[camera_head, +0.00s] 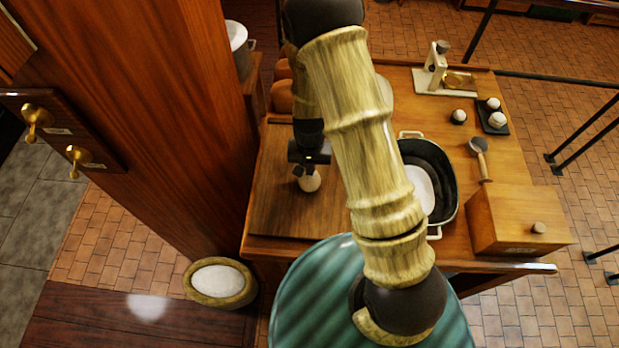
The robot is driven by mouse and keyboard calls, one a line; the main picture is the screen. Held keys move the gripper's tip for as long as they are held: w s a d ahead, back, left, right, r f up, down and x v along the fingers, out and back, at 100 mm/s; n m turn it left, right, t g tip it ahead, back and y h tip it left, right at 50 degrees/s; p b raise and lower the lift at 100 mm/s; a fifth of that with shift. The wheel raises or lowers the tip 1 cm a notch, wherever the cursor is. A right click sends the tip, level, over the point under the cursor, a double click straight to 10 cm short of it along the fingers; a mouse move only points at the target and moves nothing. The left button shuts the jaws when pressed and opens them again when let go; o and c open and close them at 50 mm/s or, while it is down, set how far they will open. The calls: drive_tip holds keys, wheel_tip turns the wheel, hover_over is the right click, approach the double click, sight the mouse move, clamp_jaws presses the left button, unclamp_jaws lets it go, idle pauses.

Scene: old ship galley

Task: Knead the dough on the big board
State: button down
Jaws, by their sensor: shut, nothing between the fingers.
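The big board (275,205) is a flat brown wooden board on the left part of the wooden counter. A small pale rounded lump, which looks like the dough (311,183), lies on the board near its middle. My gripper (308,165) is shut and points down right above the dough. The gripper hides the dough's far side, and I cannot tell whether they touch. My arm crosses the middle of the view and hides the board's right side.
A dark oval pan (448,180) with something white in it stands right of my arm. A wooden box (512,222) sits at the front right, with a spoon-like tool (480,158) behind it. A white stand (432,75) is at the back. A tub of white stuff (217,281) stands on the floor.

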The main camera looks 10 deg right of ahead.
idle(0.7)
drive_tip(key=shift+f+b, duration=0.3)
drive_tip(key=shift+b, duration=0.1)
drive_tip(key=shift+f, duration=0.1)
drive_tip(key=shift+s+f, duration=0.1)
drive_tip(key=shift+f, duration=0.05)
idle(0.7)
drive_tip(key=shift+r+p, duration=0.3)
drive_tip(key=shift+r, duration=0.3)
drive_tip(key=shift+r+p, duration=2.35)
drive_tip(key=shift+r, duration=0.75)
